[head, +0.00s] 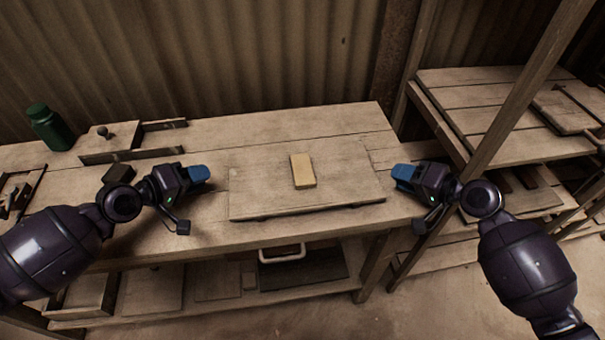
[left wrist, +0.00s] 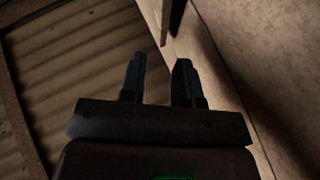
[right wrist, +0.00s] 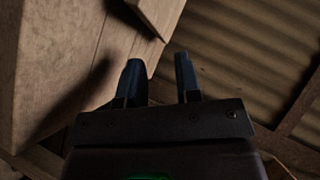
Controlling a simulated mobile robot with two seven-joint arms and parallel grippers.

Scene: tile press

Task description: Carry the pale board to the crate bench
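The pale board (head: 255,190) lies flat on the wooden workbench, slightly raised on dark supports at its front edge. A yellowish block (head: 303,171) rests on it near the middle. My left gripper (head: 206,174) is just off the board's left end, its blue fingers pointing toward it. My right gripper (head: 396,174) is just off the right end, pointing inward. Both wrist views show the fingers apart with nothing between them, left (left wrist: 160,78) and right (right wrist: 160,76). No crate can be clearly made out; a second slatted bench (head: 490,105) stands at the right.
A green canister (head: 50,127) and a wooden piece with a knob (head: 103,132) stand at the bench's left. A slanting post (head: 527,93) crosses in front of the right bench. Lower shelves hold boards and a tray with a pale handle (head: 283,255). A corrugated wall closes the back.

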